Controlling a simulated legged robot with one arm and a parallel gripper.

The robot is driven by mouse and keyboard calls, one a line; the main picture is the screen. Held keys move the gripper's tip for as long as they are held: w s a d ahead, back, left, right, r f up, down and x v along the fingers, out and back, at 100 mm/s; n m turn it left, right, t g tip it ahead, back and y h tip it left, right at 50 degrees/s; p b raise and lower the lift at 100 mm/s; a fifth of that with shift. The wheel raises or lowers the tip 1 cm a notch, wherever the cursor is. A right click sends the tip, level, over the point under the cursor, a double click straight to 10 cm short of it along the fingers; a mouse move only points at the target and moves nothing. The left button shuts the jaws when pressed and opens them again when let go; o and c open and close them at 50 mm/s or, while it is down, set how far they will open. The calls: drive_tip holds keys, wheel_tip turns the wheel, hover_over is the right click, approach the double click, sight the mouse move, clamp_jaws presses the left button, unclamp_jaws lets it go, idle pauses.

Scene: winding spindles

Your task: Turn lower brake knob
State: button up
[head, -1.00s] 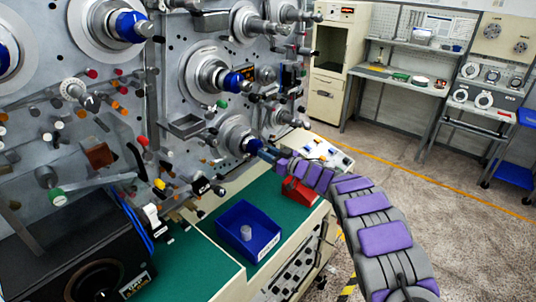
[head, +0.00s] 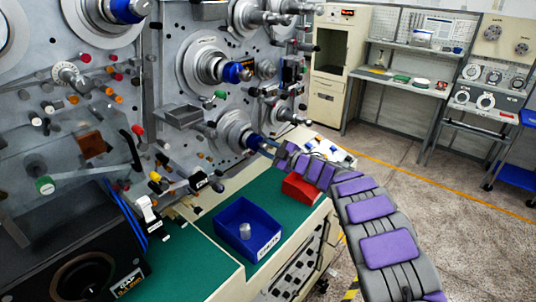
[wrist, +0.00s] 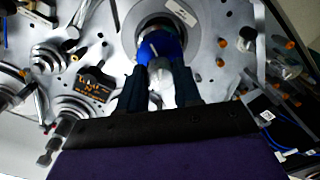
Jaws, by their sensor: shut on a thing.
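The lower brake knob (head: 253,141) is blue and sits at the centre of the lowest grey spindle disc on the machine panel. In the wrist view the blue knob (wrist: 161,47) stands out from a round grey disc, directly between my fingers. My gripper (wrist: 160,72) is shut on the knob, with one dark finger on each side of it. In the head view my gripper (head: 267,149) reaches the knob from the right. Its fingertips are small there and partly hidden by my arm.
A blue bin (head: 248,228) holding a grey cylinder stands on the green bench top (head: 195,262) below. More spindles with blue knobs (head: 231,73) are above. Several levers and pegs crowd the panel at left. Open floor lies at right.

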drive_tip(key=n+b, duration=0.1)
drive_tip(key=n, duration=0.1)
drive_tip(key=n+b, duration=0.4)
drive_tip(key=shift+f+n, duration=0.3)
drive_tip(key=shift+f, duration=0.1)
drive_tip(key=n+b, duration=0.3)
drive_tip(key=shift+f, duration=0.1)
drive_tip(key=shift+s+a+n+b, duration=0.1)
drive_tip(key=shift+n+b, duration=0.9)
drive_tip(key=shift+n, duration=0.2)
drive_tip(key=o, duration=1)
drive_tip(key=shift+o, duration=0.2)
drive_tip(key=shift+r, duration=0.25)
